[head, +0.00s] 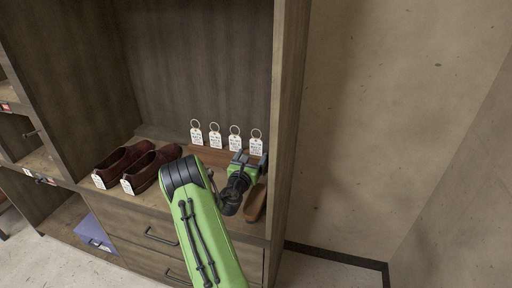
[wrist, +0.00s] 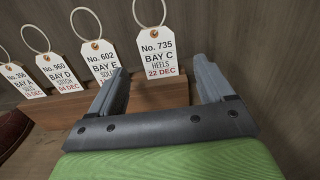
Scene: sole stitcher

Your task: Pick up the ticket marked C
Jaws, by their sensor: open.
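The ticket marked C (wrist: 158,52) is a white tag reading "No. 735 BAY C HEELS 22 DEC", with a wire ring on top. It stands upright in a wooden holder (wrist: 160,95), at the right end of the row, and is also the rightmost tag in the head view (head: 256,147). My gripper (wrist: 160,66) is open and empty, with one finger on each side of the ticket's lower part in the wrist view. I cannot tell whether the fingertips reach it. In the head view my gripper (head: 249,160) is just in front of the holder's right end.
Tickets E (wrist: 103,62), D (wrist: 60,72) and A (wrist: 24,82) stand to the left in the same holder. Brown shoes (head: 152,167) with tags sit left on the shelf. A brown object (head: 256,203) lies right of my arm. The cabinet's side panel (head: 288,110) is close on the right.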

